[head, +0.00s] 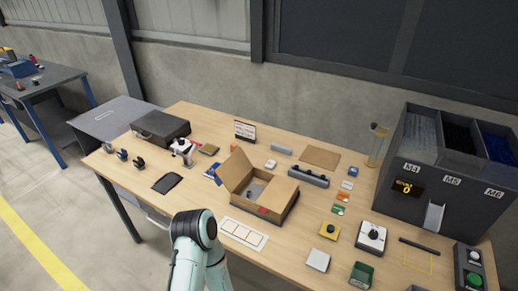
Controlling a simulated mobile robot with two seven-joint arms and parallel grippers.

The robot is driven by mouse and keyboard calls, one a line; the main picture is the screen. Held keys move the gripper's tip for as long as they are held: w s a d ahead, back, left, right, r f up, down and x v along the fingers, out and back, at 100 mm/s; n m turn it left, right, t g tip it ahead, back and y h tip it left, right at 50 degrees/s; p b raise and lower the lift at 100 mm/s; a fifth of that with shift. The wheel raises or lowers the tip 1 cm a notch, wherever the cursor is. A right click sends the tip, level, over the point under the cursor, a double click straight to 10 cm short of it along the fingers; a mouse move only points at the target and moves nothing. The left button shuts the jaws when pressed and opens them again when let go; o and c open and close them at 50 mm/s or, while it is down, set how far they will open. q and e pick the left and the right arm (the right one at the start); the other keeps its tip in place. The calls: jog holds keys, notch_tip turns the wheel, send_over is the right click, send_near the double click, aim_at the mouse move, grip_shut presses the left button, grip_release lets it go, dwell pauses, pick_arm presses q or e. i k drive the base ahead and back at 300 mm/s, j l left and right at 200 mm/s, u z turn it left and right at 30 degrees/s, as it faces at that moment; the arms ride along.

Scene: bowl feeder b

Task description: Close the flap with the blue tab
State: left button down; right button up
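An open cardboard box (257,208) stands near the middle of the wooden table. One flap (236,169) stands raised at its back left, and another flap (279,193) lies at its right side. Something small and grey lies inside. A small blue piece (212,173) shows at the box's left edge; it is too small to tell whether it is the blue tab on a flap. A small red mark (263,211) is on the box's front. One of my arms reaches in at the bottom centre, in front of the box and apart from it. Neither gripper shows.
A white panel (243,234) lies in front of the box. A grey block with black knobs (308,177) stands behind it to the right. A large dark bin unit (430,185) fills the table's right end. A dark case (160,128) stands at the left.

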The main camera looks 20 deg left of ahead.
aim_at(231, 173)
jog(key=j+z, duration=0.35)
jog(key=k+j+z, duration=0.1)
jog(key=z, duration=0.25)
jog(key=k+j+z, duration=0.1)
jog(key=j, duration=0.3)
jog(key=k+j+z, duration=0.1)
jog(key=j, duration=0.25)
jog(key=k+j+z, duration=0.1)
jog(key=k+j, duration=0.4)
jog(key=j, duration=0.2)
jog(key=k+j, duration=0.2)
jog(key=j, duration=0.3)
jog(key=k+j, duration=0.25)
jog(key=j, duration=0.2)
jog(key=k+j+z, duration=0.1)
jog(key=j, duration=0.35)
jog(key=k+j, duration=0.6)
jog(key=j, duration=0.3)
